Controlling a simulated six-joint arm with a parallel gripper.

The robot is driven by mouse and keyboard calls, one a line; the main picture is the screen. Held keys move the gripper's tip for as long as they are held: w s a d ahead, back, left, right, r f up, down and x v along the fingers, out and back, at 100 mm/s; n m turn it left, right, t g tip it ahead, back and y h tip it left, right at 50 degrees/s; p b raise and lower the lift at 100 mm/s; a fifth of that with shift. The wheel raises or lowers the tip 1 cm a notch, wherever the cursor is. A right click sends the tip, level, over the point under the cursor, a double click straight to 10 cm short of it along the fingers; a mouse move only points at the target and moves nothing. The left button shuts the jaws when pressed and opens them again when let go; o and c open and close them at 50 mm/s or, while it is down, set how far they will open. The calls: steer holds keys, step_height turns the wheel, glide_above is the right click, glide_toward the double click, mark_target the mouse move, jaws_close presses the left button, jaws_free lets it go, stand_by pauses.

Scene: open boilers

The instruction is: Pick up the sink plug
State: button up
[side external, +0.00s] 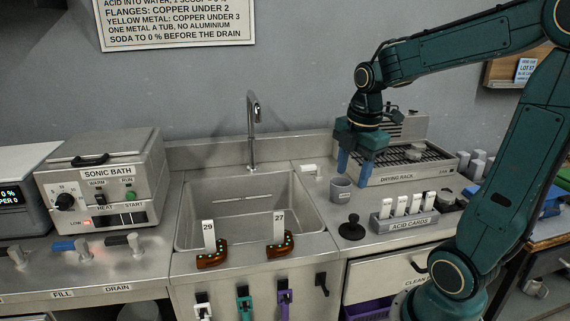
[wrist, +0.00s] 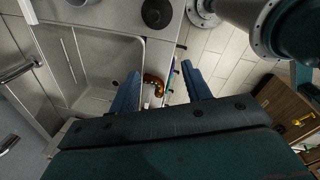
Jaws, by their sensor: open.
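The sink plug (side external: 352,228) is a black disc with an upright knob, standing on the steel counter just right of the sink (side external: 194,220). In the wrist view what looks like the plug is a dark disc (wrist: 157,14) at the top edge. My gripper (side external: 354,172) is in the air over the counter by the drying rack, above and behind the plug and apart from it. Its blue fingers point down. The wrist view shows the fingers (wrist: 162,75) spread with nothing held between them.
A grey cup (side external: 340,189) stands behind the plug, near my fingers. The acid cards holder (side external: 404,219) is right of the plug; the drying rack (side external: 410,162) is behind. The tap (side external: 252,130) rises behind the sink. Brown tagged handles (side external: 279,246) sit on the sink's front edge.

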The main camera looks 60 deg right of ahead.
mark_target(354, 215)
steer(key=d+f+n+g, duration=0.1)
steer(key=d+f+n, duration=0.1)
steer(key=d+n, duration=0.2)
steer(key=shift+d+f+n+y, duration=0.3)
steer(key=shift+d+f, duration=0.05)
steer(key=shift+d, duration=0.45)
steer(key=shift+f, duration=4.35)
steer(key=shift+a+f, duration=0.1)
steer(key=shift+f, duration=2.5)
steer(key=c, duration=1)
